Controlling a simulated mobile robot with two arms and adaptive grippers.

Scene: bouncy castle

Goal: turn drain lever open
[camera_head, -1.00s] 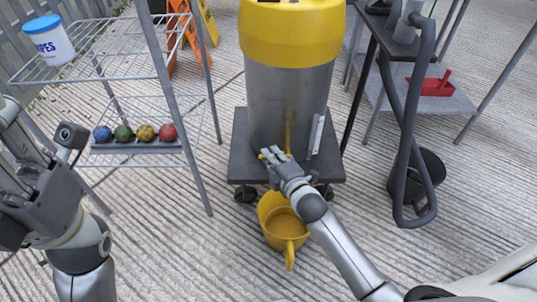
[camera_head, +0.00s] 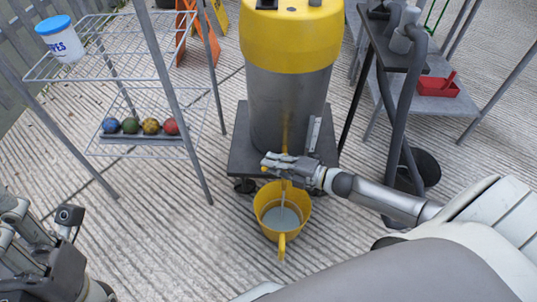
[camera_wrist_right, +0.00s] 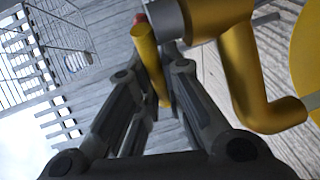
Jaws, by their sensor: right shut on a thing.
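The yellow drain lever (camera_wrist_right: 150,62) lies between the fingers of my right gripper (camera_wrist_right: 155,75) in the right wrist view. Beside it is the brass-coloured drain pipe (camera_wrist_right: 245,70). In the head view my right gripper (camera_head: 275,165) is shut at the base of the grey tank with a yellow top (camera_head: 290,90), and it hides the lever there. A thin stream of liquid (camera_head: 283,194) falls from below the gripper into a yellow bucket (camera_head: 262,205) holding greyish liquid. My left gripper (camera_head: 15,240) is partly cut off at the lower left, away from the tank.
The tank stands on a dark wheeled cart (camera_head: 245,150). A wire rack (camera_head: 150,85) on the left holds a wipes tub (camera_head: 60,42) and several coloured balls. A dark table (camera_head: 415,60) with a hanging hose (camera_head: 403,110) stands at right.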

